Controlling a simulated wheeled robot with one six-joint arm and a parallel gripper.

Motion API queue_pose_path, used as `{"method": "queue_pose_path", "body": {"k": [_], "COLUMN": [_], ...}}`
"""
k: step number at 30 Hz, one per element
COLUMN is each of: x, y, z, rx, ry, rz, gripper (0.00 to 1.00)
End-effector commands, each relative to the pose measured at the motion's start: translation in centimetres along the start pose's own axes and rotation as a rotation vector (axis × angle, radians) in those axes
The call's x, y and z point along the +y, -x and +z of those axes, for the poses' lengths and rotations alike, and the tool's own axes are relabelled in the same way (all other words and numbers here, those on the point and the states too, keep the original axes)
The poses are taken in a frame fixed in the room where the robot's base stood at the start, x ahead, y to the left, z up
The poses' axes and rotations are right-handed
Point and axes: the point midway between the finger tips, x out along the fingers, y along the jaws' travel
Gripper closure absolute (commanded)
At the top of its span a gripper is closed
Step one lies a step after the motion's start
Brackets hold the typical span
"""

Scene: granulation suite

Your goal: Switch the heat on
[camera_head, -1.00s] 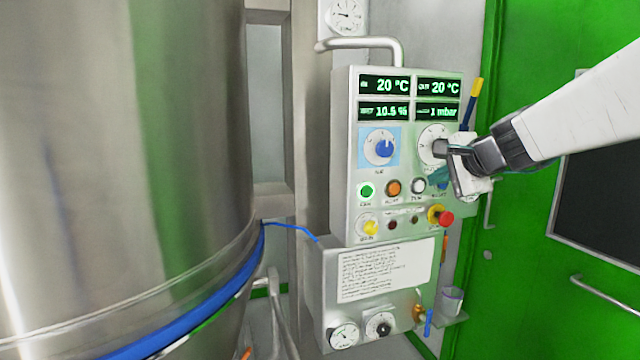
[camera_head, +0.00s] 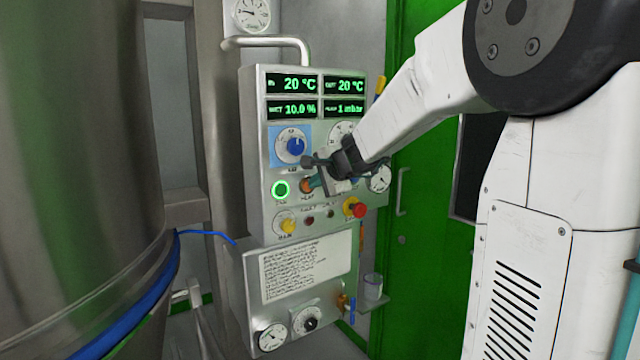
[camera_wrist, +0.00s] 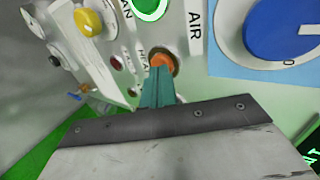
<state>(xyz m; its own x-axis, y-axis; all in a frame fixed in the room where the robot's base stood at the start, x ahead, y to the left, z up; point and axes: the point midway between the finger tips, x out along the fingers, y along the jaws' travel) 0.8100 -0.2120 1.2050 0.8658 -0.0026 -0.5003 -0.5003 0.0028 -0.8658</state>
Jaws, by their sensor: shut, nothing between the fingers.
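The orange button (camera_head: 305,186), labelled HEAT, sits on the grey control panel (camera_head: 258,150), right of a lit green button (camera_head: 280,189). My gripper (camera_head: 314,182) is shut and empty, its teal fingertips at the orange button. In the wrist view the shut fingertips (camera_wrist: 158,76) overlap the lower edge of the orange button (camera_wrist: 165,62). I cannot tell whether they touch it or have pressed it. My gripper hides the buttons further right.
A blue knob (camera_head: 296,147) is above the buttons. A yellow knob (camera_head: 287,226) and a red stop button (camera_head: 360,210) are below. A large steel vessel (camera_head: 75,150) stands at left, and a green door (camera_head: 420,240) is behind my arm.

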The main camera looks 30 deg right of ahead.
Motion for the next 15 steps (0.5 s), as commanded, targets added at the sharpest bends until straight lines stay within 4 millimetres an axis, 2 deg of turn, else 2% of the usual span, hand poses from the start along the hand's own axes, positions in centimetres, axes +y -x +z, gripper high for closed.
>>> {"method": "queue_pose_path", "body": {"k": [11,15], "x": [-0.19,-0.66], "y": [-0.25,-1.11], "z": [0.01,0.0], "rx": [0.0,0.0], "ry": [0.001,0.002], "rz": [0.0,0.0], "gripper": [1.0,1.0]}}
